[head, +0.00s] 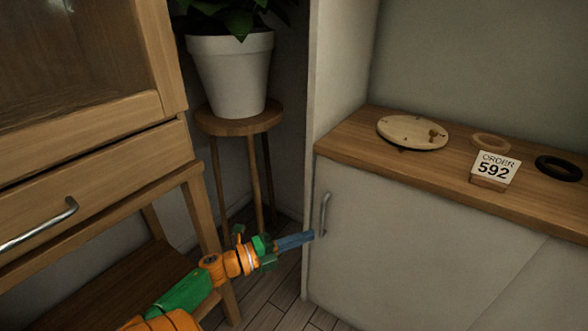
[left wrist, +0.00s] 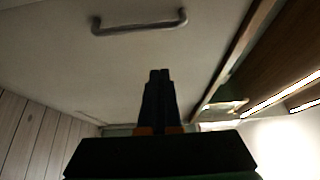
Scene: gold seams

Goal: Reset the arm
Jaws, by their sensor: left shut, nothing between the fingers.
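My left gripper (head: 308,236) reaches in from the lower left in the head view, its blue-grey fingers level and pointing right. Its fingertips are beside the lower end of the metal handle (head: 325,213) on the white cabinet door (head: 400,250). In the left wrist view the fingers (left wrist: 160,75) are together, with nothing between them. The handle (left wrist: 140,24) shows above and beyond the fingertips there, with a gap in the picture. Whether the fingers touch the door I cannot tell. The door looks closed. My right gripper is not in view.
A wooden counter (head: 350,140) holds a round wooden disc (head: 412,132), two rings (head: 490,141) and an "ORDER 592" card (head: 495,168). A potted plant (head: 232,75) stands on a wooden stool (head: 240,124). A wooden cabinet (head: 90,190) stands close at the left.

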